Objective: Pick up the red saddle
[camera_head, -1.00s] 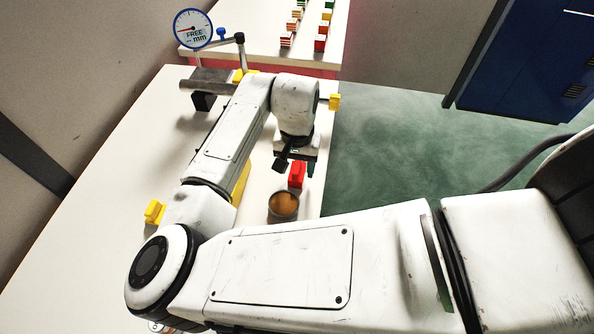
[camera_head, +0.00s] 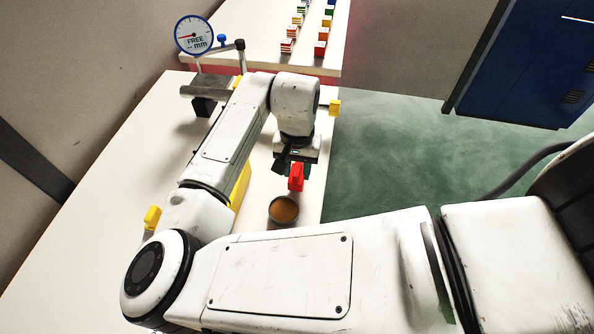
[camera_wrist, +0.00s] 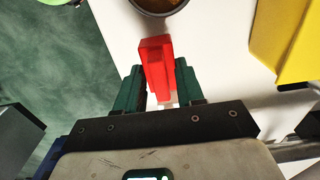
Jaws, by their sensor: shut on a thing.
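The red saddle (camera_wrist: 156,68) is a small red block. In the wrist view it stands between the two green fingers of my gripper (camera_wrist: 158,90), which is shut on it. In the head view the red saddle (camera_head: 296,178) shows just below my gripper (camera_head: 297,166), near the right edge of the white table (camera_head: 100,230). My fingers are mostly hidden in the head view. I cannot tell whether the saddle touches the table.
A round bowl with brown contents (camera_head: 283,210) sits close to the saddle. Yellow blocks (camera_head: 152,218) stand around the table. A dial gauge (camera_head: 193,35) and a dark block with a grey bar (camera_head: 203,104) are at the back. Green floor lies to the right.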

